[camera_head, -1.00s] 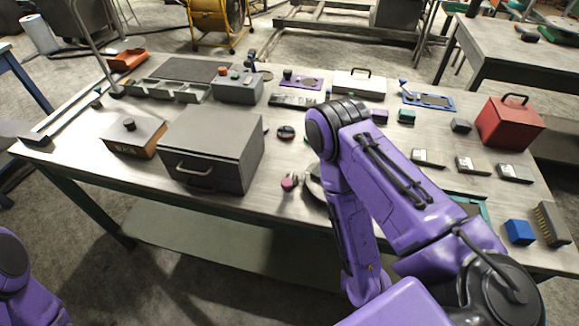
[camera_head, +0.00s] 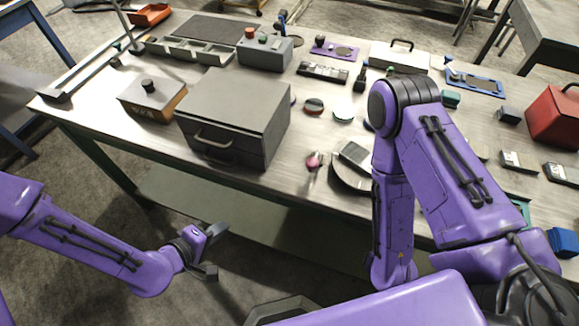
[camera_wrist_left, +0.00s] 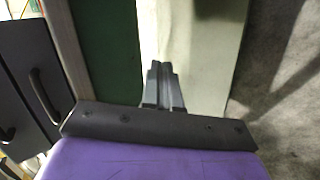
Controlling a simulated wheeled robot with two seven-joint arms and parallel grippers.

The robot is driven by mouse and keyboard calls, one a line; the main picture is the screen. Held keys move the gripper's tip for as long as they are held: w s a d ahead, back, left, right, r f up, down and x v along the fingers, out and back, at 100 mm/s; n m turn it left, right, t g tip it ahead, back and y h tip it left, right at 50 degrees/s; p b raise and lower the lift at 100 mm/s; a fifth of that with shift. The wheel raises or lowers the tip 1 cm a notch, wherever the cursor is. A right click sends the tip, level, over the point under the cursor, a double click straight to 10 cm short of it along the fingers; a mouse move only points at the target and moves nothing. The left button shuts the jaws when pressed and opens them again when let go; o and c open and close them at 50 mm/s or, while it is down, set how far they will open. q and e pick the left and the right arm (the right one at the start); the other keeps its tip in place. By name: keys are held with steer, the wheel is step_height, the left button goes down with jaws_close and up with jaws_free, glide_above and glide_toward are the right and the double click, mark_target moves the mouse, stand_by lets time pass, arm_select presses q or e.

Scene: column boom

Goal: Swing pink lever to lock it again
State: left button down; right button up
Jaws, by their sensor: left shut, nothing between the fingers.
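The pink lever's round knob (camera_head: 315,160) shows in the head view near the front edge of the table, with a thin pale shaft below it. My left gripper (camera_head: 218,251) is in front of the table and below its top, left of and nearer than the lever, well apart from it. In the left wrist view its fingers (camera_wrist_left: 162,74) are together and empty. My right arm covers the table just right of the lever; its gripper is out of view.
A grey drawer box (camera_head: 236,112) stands left of the lever. A grey block (camera_head: 354,153) and a dark curved piece lie right of it, partly behind my right arm. A purple plate (camera_head: 333,49) and blue plate (camera_head: 474,83) lie farther back. The table's front edge (camera_head: 150,149) faces me.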

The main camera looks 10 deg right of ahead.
arm_select(q)
steer(key=w+d+r+m+h, duration=0.2)
steer(key=d+r+h, duration=0.1)
steer(key=r, duration=0.5)
steer(key=w+d+r+m+g+h+b, duration=0.1)
steer(key=d+r+m+h, duration=0.2)
steer(key=r, duration=0.5)
steer(key=shift+w+d+h, duration=0.35)
steer(key=shift+d+h, duration=0.3)
steer(key=shift+h, duration=0.25)
arm_select(e)
steer(key=shift+f, duration=0.9)
arm_select(q)
steer(key=p+x, duration=0.1)
steer(key=x, duration=0.8)
steer(key=shift+d, duration=0.15)
steer(key=d, duration=0.1)
steer(key=d+p, duration=0.1)
steer(key=s+d, duration=0.1)
steer(key=shift+d+f, duration=0.3)
steer(key=shift+f, duration=0.05)
steer(key=shift+s+d+f, duration=0.1)
steer(key=shift+s+d, duration=0.15)
steer(key=shift+d, duration=0.1)
arm_select(e)
step_height(320, 180, up, 2)
steer(key=shift+r, duration=0.25)
